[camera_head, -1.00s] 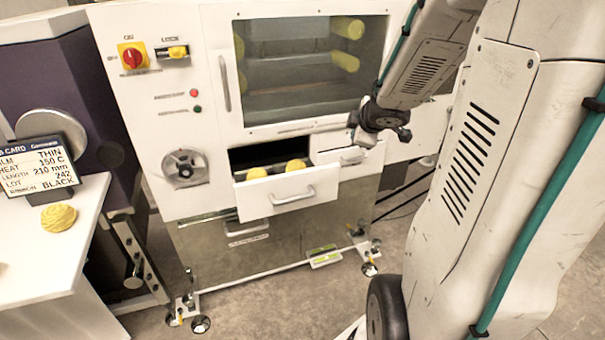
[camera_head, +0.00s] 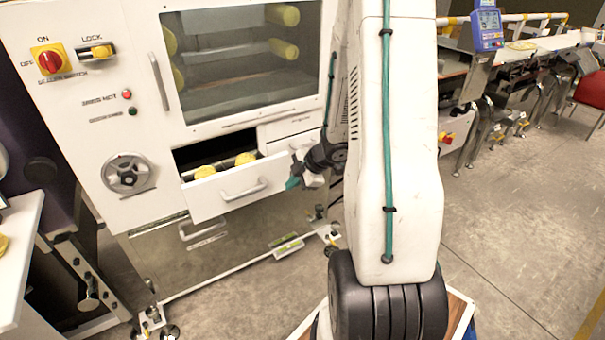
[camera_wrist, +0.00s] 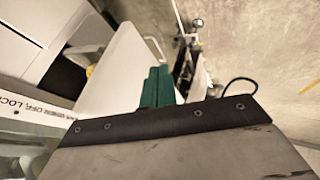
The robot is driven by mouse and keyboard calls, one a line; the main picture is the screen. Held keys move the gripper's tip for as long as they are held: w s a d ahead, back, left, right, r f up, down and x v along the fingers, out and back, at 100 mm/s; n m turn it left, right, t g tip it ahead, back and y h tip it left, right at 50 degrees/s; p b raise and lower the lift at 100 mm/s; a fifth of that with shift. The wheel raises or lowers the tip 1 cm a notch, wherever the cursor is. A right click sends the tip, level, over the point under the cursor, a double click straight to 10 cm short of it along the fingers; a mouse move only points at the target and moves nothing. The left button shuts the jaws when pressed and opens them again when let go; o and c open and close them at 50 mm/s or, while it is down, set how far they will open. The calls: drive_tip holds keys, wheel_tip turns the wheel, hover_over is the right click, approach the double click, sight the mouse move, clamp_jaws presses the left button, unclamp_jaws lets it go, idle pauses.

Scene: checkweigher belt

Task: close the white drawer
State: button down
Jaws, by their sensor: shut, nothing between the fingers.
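The white drawer (camera_head: 212,201) stands pulled out of the white cabinet, with a grey bar handle (camera_head: 245,190) on its front. Yellow rounded pieces (camera_head: 205,171) lie inside it. My gripper (camera_head: 293,183) is at the right end of the drawer front, its teal fingers pointing down and left. In the wrist view, the shut teal fingers (camera_wrist: 157,88) are empty and appear beside the broad white drawer panel (camera_wrist: 118,80). I cannot tell whether they touch it.
A second, closed white drawer (camera_head: 285,130) sits right of the open one. Above is a glazed window (camera_head: 240,60); a crank wheel (camera_head: 127,173) is at left. A white table (camera_head: 20,240) stands at far left.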

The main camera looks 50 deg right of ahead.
sight(277, 183)
drive_tip(key=shift+w+d+r, duration=0.1)
drive_tip(key=shift+w+d, duration=0.2)
drive_tip(key=shift+w, duration=0.65)
drive_tip(key=shift+w+d, duration=0.3)
drive_tip(key=shift+w, duration=0.6)
drive_tip(key=w+d, duration=0.1)
drive_tip(key=w, duration=0.4)
drive_tip(key=w+d, duration=0.2)
drive_tip(key=w, duration=0.3)
drive_tip(key=w+d, duration=0.1)
drive_tip(key=w, duration=0.5)
drive_tip(key=shift+d, duration=0.3)
